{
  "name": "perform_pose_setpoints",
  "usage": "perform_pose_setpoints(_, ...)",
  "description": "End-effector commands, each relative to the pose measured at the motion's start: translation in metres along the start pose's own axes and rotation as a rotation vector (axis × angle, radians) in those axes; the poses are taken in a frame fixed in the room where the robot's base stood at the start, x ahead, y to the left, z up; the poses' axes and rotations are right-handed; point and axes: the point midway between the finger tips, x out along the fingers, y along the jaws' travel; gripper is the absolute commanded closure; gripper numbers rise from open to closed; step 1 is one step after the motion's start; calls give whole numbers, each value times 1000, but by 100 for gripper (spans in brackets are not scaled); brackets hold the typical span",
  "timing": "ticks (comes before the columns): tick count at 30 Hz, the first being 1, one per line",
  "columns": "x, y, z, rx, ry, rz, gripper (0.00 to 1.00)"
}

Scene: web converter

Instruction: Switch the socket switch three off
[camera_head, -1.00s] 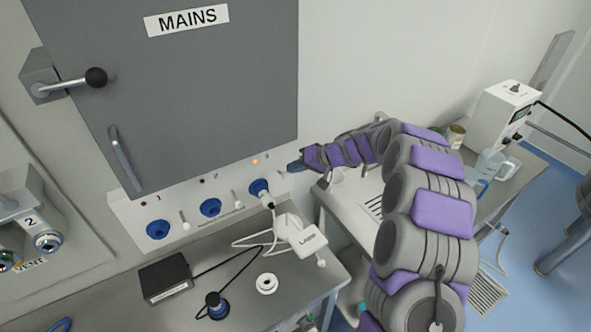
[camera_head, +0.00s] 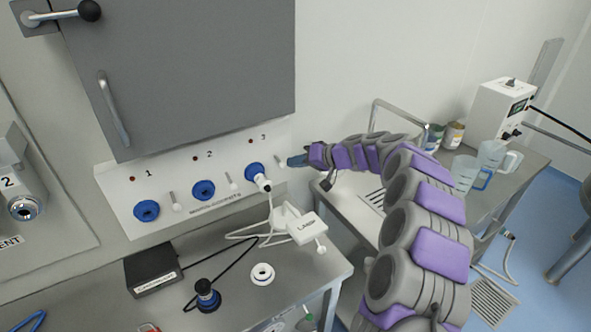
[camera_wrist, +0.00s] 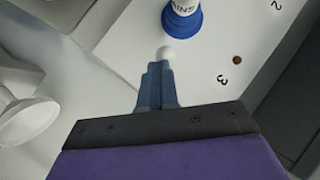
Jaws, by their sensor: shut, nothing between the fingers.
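The socket panel (camera_head: 122,205) under the cabinet carries sockets marked 1, 2 and 3. The lever of switch three (camera_head: 280,160) is right of the socket, partly hidden by my gripper (camera_head: 291,161). In the wrist view its white knob (camera_wrist: 165,52) is right at the tips of my gripper (camera_wrist: 160,68), seemingly touching. My gripper is shut and empty.
Switches one (camera_head: 175,203) and two (camera_head: 232,182) hang beside their sockets. A white lamp adapter (camera_head: 305,228), a black box (camera_head: 152,270) and a loose blue plug (camera_head: 207,296) lie on the bench below. A side table (camera_head: 520,165) with jugs stands right.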

Motion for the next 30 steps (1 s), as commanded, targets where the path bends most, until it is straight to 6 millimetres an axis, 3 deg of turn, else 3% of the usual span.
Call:
perform_pose_setpoints(2,7,10,-3,-3,-1,0,100)
perform_pose_setpoints(30,-2,-5,-13,-1,-2,-1,100)
